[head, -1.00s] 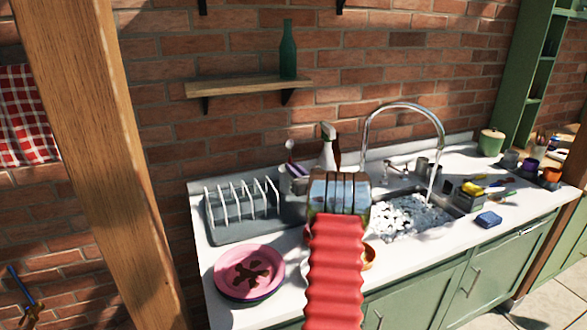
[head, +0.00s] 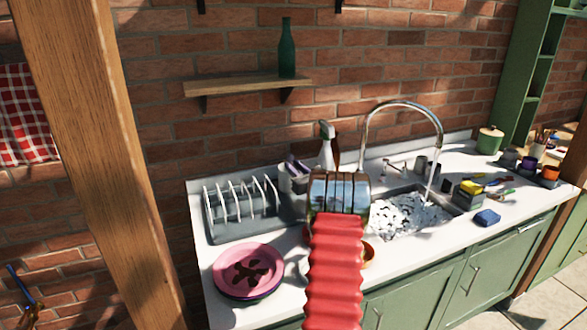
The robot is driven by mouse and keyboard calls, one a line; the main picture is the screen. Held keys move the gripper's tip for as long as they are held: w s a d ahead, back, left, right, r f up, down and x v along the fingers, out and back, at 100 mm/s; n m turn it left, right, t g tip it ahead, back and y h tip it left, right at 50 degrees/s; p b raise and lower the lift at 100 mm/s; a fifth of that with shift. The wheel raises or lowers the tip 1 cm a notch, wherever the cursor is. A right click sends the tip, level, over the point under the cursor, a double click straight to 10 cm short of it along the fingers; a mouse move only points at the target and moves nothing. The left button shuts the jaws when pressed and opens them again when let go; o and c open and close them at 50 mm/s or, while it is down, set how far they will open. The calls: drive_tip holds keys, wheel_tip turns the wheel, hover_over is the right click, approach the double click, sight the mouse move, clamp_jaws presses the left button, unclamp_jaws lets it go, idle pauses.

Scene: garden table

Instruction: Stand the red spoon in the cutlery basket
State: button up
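A small pale container (head: 290,183), which looks like the cutlery basket, stands at the back of the counter beside the dish rack. Dark purple and white shapes show at its top, too small to name. I cannot pick out the red spoon for certain. My red ribbed arm rises from the bottom middle, and its metal end (head: 339,190) covers the counter between the basket and the sink. My gripper's fingers are hidden or too small to make out.
A grey dish rack (head: 222,231) stands at the left, with stacked pink plates (head: 246,267) in front. A spray bottle (head: 327,150) stands behind my arm. The sink (head: 455,211) holds foam under a tall tap (head: 404,104). A blue sponge (head: 487,217) lies at the right.

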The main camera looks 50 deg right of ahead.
drive_tip(key=f, duration=0.1)
drive_tip(key=a+f, duration=0.1)
drive_tip(key=f, duration=0.1)
drive_tip(key=shift+a+f+y, duration=0.1)
drive_tip(key=shift+f+y, duration=0.15)
drive_tip(key=shift+y, duration=0.05)
drive_tip(key=shift+s+a, duration=0.15)
drive_tip(key=shift+s, duration=0.3)
drive_tip(key=r+v, duration=0.2)
drive_tip(key=v, duration=1)
drive_tip(key=shift+s+r, duration=0.3)
drive_tip(key=shift+r, duration=0.1)
